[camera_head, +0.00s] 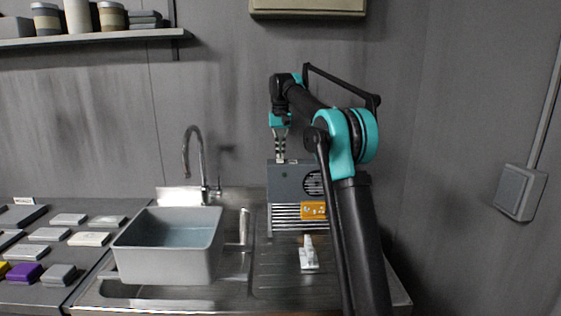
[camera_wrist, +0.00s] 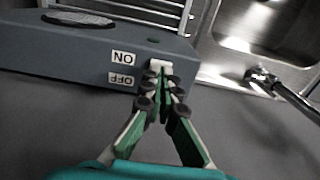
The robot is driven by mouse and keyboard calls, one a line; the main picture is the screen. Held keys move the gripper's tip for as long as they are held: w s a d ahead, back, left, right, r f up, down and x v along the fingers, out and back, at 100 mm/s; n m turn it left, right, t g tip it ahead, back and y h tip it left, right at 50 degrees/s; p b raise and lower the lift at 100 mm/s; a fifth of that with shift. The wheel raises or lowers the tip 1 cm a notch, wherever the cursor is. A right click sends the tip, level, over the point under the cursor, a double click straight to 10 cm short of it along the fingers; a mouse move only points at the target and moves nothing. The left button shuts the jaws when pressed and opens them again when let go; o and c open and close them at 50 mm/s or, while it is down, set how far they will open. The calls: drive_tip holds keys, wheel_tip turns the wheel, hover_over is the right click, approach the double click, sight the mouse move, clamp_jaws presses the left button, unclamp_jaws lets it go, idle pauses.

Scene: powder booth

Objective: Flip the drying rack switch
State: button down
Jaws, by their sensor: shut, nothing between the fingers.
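The drying rack (camera_head: 287,183) is a grey box with a round grille, silver bars and an orange label, standing on the metal drainer right of the sink. In the wrist view the grey housing (camera_wrist: 75,50) carries ON and OFF labels, with a small white switch (camera_wrist: 160,66) beside them and a green spot near it. My gripper (camera_wrist: 163,82) is shut and empty, its fingertips at the switch; I cannot tell whether they touch it. In the head view my gripper (camera_head: 280,157) is at the top of the rack box. The tips partly hide the switch.
A grey basin (camera_head: 168,262) sits in the sink, with a curved tap (camera_head: 190,150) behind. A white object (camera_head: 308,258) lies on the drainer in front of the rack. Several coloured blocks cover the left counter. A shelf (camera_head: 90,37) holds jars.

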sight(280, 160)
drive_tip(key=shift+f, duration=0.7)
idle(0.3)
drive_tip(key=shift+r, duration=3.55)
